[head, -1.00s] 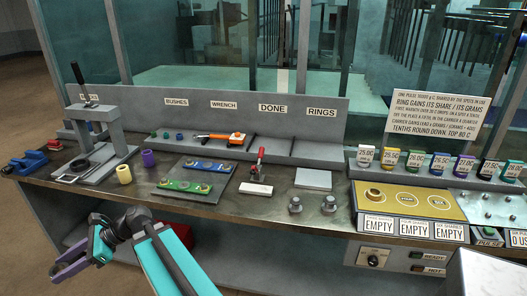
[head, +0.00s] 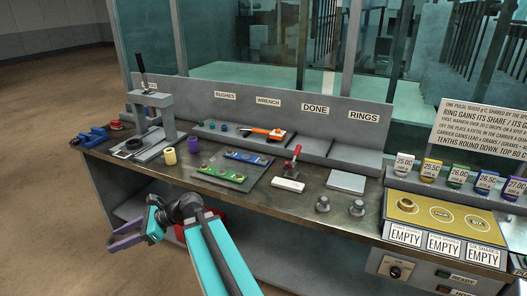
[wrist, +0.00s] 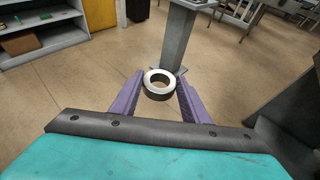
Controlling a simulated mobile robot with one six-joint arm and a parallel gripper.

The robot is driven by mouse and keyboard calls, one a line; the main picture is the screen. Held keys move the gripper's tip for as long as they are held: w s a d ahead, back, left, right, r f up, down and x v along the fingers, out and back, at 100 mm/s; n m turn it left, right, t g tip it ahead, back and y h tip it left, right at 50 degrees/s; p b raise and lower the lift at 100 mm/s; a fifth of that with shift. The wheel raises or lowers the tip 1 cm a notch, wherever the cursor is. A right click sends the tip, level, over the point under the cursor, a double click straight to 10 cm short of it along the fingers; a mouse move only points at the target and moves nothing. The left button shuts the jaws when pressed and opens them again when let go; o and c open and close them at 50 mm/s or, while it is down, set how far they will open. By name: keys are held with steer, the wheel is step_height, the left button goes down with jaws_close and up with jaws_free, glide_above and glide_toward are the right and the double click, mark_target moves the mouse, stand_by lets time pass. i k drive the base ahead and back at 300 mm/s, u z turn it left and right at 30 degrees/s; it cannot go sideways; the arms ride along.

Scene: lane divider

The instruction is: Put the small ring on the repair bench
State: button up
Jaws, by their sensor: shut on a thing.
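My gripper (wrist: 160,80) has purple fingers shut on a pale metal ring (wrist: 158,92), which sits between the fingertips in the wrist view. In the head view my gripper (head: 114,238) hangs at the lower left, in front of the bench's left end and out over the floor; the ring cannot be made out there. The long dark-topped bench (head: 262,202) has a back panel labelled BUSHES, WRENCH, DONE and RINGS. The trays under DONE (head: 312,146) and RINGS (head: 357,155) look empty.
A press (head: 155,125) stands at the bench's left. Green and blue plates (head: 218,173), a red-handled clamp (head: 291,172), a grey pad (head: 346,181) and two metal knobs (head: 357,208) lie along it. A yellow panel (head: 428,228) holding a brass-coloured ring (head: 406,205) is at right.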

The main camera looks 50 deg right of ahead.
mark_target(341, 156)
steer(key=u, duration=0.1)
steer(key=k, duration=0.8)
steer(key=z, duration=0.75)
steer(key=i, duration=1)
steer(key=z, duration=0.05)
